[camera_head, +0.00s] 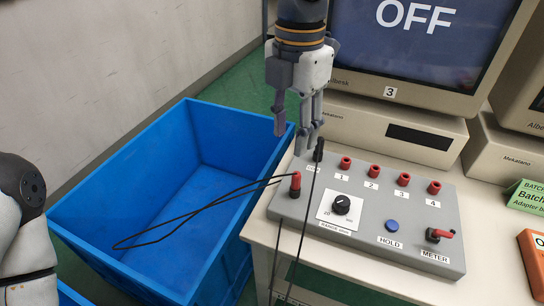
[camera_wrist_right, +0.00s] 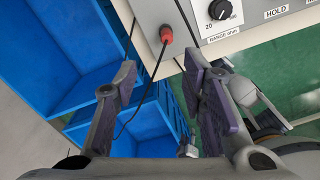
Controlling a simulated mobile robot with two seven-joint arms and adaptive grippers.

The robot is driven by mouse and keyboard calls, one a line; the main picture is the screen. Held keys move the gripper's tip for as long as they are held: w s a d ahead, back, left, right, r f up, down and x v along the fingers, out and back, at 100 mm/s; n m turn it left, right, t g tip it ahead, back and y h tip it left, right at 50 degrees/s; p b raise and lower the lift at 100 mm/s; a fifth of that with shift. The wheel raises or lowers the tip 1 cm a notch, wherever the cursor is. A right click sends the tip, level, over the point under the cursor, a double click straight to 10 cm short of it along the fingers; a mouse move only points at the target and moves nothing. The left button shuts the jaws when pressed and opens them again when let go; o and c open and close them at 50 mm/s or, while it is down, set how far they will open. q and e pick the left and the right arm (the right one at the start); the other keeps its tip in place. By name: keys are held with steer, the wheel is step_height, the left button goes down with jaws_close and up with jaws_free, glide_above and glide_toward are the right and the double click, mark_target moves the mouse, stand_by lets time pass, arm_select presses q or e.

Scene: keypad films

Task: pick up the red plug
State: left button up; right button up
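A red plug (camera_head: 296,184) stands upright at the left edge of a grey panel box (camera_head: 376,184). A black cable runs left from near its top. It also shows in the right wrist view (camera_wrist_right: 166,34), ahead of the fingers. My right gripper (camera_head: 298,132) hangs from above near the panel's back left corner, above and behind the red plug. In the wrist view its fingers (camera_wrist_right: 162,74) are spread apart with nothing between them. My left arm shows at the left edge; its gripper is out of view.
A black plug (camera_head: 319,150) stands close to the right fingertips. Red sockets numbered 1 to 4, a dial (camera_head: 342,204), a blue button (camera_head: 392,225) and a red METER lever (camera_head: 440,235) are on the panel. A blue crate (camera_head: 190,110) stands left; a monitor (camera_head: 420,95) stands behind.

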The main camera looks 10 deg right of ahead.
mark_target(297, 174)
steer(key=f, duration=0.3)
steer(key=d+f, duration=0.1)
steer(key=f, duration=0.6)
steer(key=shift+s+d+f, duration=0.15)
steer(key=shift+s+f, duration=0.15)
steer(key=shift+f, duration=0.05)
steer(key=shift+w+f, duration=0.1)
steer(key=shift+f, duration=0.3)
jaws_close()
